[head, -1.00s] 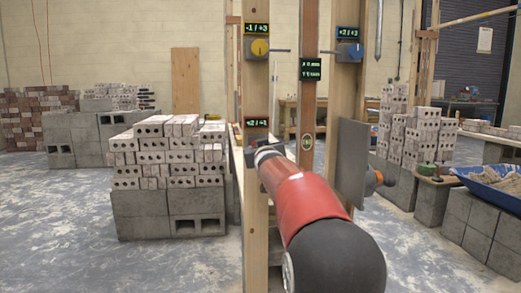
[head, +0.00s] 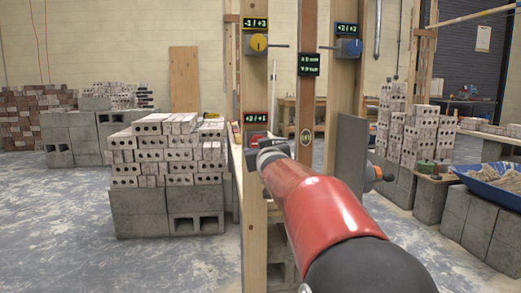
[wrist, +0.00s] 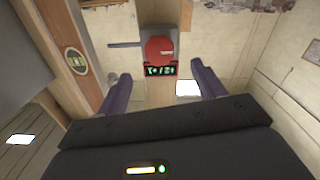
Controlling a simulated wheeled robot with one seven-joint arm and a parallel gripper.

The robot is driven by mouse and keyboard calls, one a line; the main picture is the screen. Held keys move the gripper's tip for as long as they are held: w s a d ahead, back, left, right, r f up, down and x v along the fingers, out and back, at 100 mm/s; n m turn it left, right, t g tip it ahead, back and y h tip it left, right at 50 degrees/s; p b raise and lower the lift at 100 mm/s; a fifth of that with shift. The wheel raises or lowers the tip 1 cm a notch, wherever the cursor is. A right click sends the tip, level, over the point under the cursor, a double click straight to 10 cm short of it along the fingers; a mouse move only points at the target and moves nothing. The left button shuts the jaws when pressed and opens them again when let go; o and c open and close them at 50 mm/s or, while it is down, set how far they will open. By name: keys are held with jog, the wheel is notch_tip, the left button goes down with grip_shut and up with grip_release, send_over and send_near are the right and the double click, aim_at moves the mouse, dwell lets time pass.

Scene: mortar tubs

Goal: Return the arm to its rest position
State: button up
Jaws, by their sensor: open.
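My gripper (head: 262,150) is at the end of my red and black arm, close to the lower part of the left wooden post (head: 256,205). In the wrist view my gripper (wrist: 161,72) is open, its two dark fingers apart with nothing held between them. A red knob (wrist: 159,49) with a lever and a small green-lit display (wrist: 160,71) lies ahead, framed between the fingers. In the head view the red knob (head: 257,137) is partly hidden by my gripper. Contact between fingers and knob cannot be told.
A yellow knob (head: 259,43) and a blue knob (head: 348,48) sit higher on the posts. A grey plate (head: 351,152) stands right of my arm. Stacked bricks (head: 165,150) stand left, a blue mortar tub (head: 490,182) right. Floor at front left is clear.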

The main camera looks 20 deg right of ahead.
jog(key=shift+s+a, duration=0.15)
jog(key=shift+s, duration=0.4)
jog(key=s+a+f+g+y+p, duration=0.1)
jog(key=s+a+f+g, duration=0.3)
jog(key=s, duration=0.8)
jog(key=s+a+f+g+y+p, duration=0.1)
jog(key=s+a+f+g, duration=0.3)
jog(key=s+a+f, duration=0.4)
jog(key=s+a+f+n+g+y+p, duration=0.1)
jog(key=s+a+f+g+y, duration=0.2)
jog(key=s+a+f, duration=0.3)
jog(key=s+f, duration=0.4)
jog(key=s, duration=0.6)
jog(key=shift+s+f+g+p, duration=0.3)
jog(key=shift+s+f+g, duration=0.1)
